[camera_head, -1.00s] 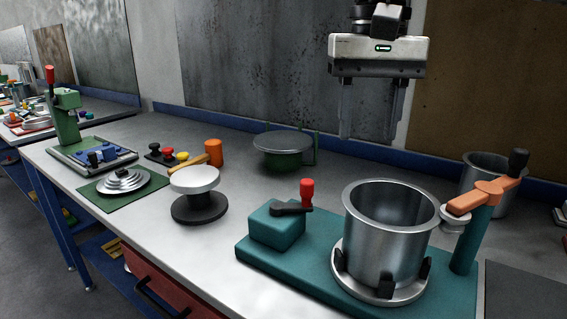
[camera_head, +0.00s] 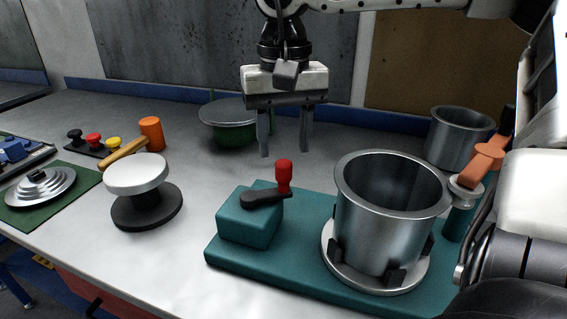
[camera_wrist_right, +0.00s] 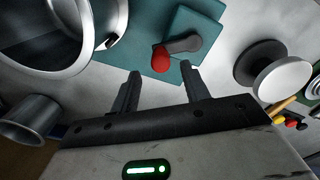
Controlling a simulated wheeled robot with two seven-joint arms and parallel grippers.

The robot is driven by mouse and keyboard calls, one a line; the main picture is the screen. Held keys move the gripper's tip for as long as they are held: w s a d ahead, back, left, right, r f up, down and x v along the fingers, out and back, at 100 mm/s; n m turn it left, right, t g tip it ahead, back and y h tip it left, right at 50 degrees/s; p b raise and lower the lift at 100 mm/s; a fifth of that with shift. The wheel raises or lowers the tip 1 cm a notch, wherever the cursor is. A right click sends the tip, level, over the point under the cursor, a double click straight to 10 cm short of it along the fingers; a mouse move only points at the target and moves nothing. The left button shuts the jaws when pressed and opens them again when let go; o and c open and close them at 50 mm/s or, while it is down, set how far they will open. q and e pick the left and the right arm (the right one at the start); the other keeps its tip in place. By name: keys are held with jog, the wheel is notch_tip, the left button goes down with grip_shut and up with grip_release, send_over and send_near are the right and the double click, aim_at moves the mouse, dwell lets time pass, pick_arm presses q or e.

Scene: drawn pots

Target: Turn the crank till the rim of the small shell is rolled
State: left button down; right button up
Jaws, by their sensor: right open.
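The crank is a dark arm (camera_head: 262,199) with an upright red knob (camera_head: 284,176), on a teal box (camera_head: 249,222) of a teal base (camera_head: 290,275). A silver metal shell (camera_head: 362,225) stands upright in a round chuck (camera_head: 333,262) on the same base; its rim looks plain. A roller arm with an orange lever (camera_head: 489,157) stands by the rim at right, partly hidden by my arm. My right gripper (camera_head: 285,151) is open and empty, fingers down, above and behind the red knob. In the wrist view the knob (camera_wrist_right: 161,60) shows just beyond the fingertips (camera_wrist_right: 160,72). My left gripper is not in view.
A second metal shell (camera_head: 459,140) stands behind at right. A green pot with a grey lid (camera_head: 228,112) is at the back. A white-topped stand (camera_head: 137,174), a mallet with an orange head (camera_head: 151,133) and a green mat (camera_head: 22,216) are at left. Bare table lies between stand and teal base.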

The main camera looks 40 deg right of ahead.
aim_at(284, 162)
notch_tip(284, 162, down, 5)
jog(key=shift+w+r, duration=0.1)
dwell(0.3)
grip_shut()
jog(key=shift+d, duration=0.1)
